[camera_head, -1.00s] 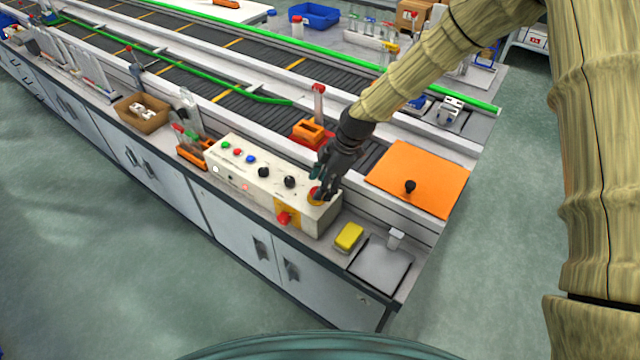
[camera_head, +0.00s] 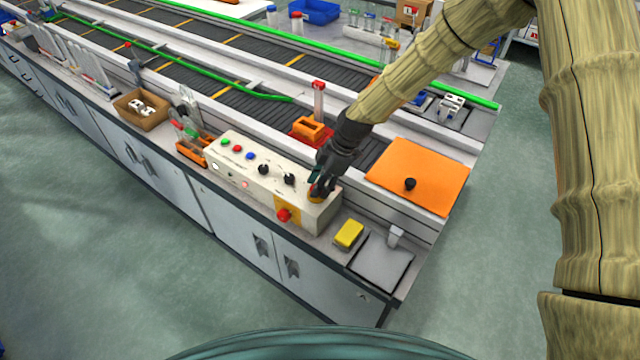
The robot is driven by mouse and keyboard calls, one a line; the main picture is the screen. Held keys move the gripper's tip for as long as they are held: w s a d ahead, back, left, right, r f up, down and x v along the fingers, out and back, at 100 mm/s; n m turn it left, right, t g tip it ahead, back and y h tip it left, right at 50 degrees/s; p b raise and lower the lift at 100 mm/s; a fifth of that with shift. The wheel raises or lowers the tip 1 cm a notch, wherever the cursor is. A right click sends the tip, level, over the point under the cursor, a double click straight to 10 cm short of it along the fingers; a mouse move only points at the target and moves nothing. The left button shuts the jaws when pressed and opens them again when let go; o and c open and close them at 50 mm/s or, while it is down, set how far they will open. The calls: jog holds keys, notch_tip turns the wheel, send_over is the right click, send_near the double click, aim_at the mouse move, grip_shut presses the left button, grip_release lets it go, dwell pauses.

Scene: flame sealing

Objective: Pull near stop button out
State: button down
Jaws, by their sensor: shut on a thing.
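A cream control box (camera_head: 242,181) stands on the bench along the conveyor. A red stop button (camera_head: 313,188) with a yellow collar is on top of the box's right end. My dark gripper (camera_head: 318,186) comes down over this button and is shut on it; its fingers hide most of the red head. A second red stop button (camera_head: 284,215) on an orange-yellow plate sticks out of the box's front face, below and left of my gripper, clear of it.
Black knobs (camera_head: 289,179) sit just left of my gripper on the box. A yellow block (camera_head: 349,234) and a grey tray (camera_head: 380,268) lie right of the box. An orange plate (camera_head: 425,172) with a black knob lies behind them. An orange block (camera_head: 311,129) stands behind the box.

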jog(key=shift+w+r, duration=0.1)
jog(key=shift+r, duration=0.6)
jog(key=c, duration=0.9)
grip_release()
jog(key=shift+c, duration=0.2)
jog(key=v, duration=1.2)
jog(key=shift+a, duration=0.1)
